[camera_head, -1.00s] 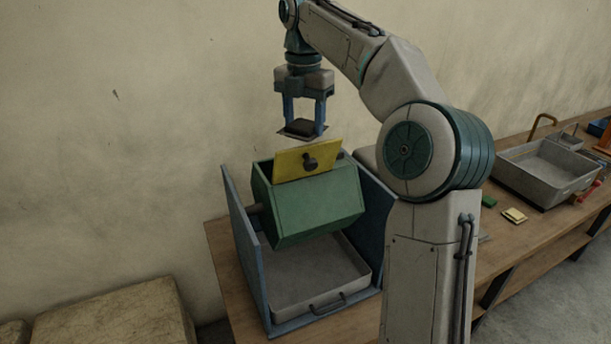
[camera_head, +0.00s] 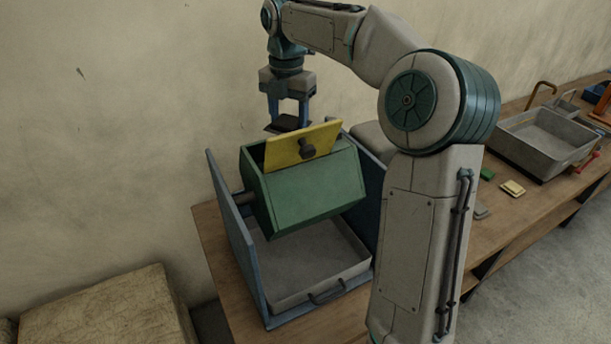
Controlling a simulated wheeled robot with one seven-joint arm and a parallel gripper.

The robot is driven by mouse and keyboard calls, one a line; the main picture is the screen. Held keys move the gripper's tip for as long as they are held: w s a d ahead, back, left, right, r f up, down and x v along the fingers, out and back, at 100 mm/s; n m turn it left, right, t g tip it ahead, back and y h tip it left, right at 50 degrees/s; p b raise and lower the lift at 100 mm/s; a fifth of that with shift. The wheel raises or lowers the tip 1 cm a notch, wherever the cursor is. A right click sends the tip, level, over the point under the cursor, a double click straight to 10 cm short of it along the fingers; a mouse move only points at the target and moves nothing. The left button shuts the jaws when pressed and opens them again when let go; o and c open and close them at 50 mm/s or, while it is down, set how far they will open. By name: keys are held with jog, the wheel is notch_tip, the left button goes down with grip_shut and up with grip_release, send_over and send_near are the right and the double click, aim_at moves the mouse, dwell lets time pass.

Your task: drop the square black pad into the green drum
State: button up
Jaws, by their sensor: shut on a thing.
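The green drum (camera_head: 312,197) is a faceted box hung between two blue side plates. Its yellow lid (camera_head: 285,153) with a dark knob stands tilted up at the top, and the opening lies behind it, mostly hidden. My gripper (camera_head: 288,121) is above and behind the lid, pointing down. It is shut on the square black pad (camera_head: 281,125), which is held flat between the fingers. The pad's lower right part is hidden behind the lid. I cannot tell whether it is over the opening or just behind it.
A grey tray (camera_head: 297,297) with a handle lies under the drum, between the blue side plates (camera_head: 232,232). Right of my arm the bench holds a grey bin (camera_head: 545,165), a green block (camera_head: 487,174) and a yellowish block (camera_head: 513,188).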

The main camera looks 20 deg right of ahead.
jog(key=shift+f, duration=2.1)
jog(key=o, duration=1.1)
jog(key=shift+r, duration=0.1)
notch_tip(320, 180, up, 14)
jog(key=shift+f, duration=0.2)
